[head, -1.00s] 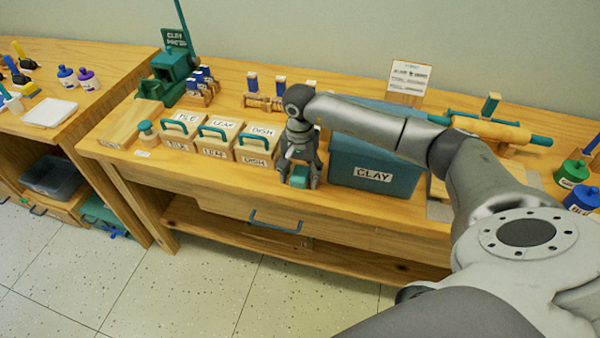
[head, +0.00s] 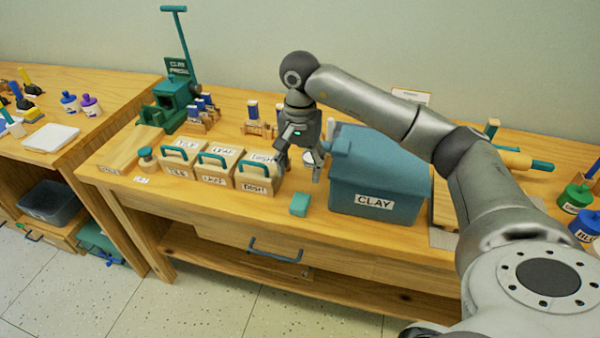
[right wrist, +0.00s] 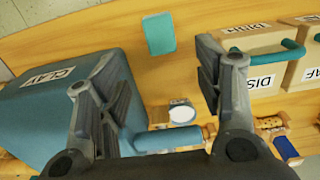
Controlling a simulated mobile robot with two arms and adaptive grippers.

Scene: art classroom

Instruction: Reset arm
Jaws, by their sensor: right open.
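My right gripper (head: 299,170) is open and empty above the bench, between the DISH box and the CLAY bin. In the right wrist view its two fingers (right wrist: 168,85) stand wide apart with nothing between the tips. A small teal block (head: 300,204) lies on the bench in front of and below the fingers; it also shows in the right wrist view (right wrist: 159,34). The right arm comes in from the right and bends down to the gripper. My left gripper is not in view.
The blue-grey CLAY bin (head: 375,203) stands right of the gripper. Boxes labelled TILE (head: 178,160), LEAF (head: 215,166) and DISH (head: 257,174) stand left of it. A green clay press (head: 172,92) is at the back left. Glaze jars (head: 575,197) stand at the right.

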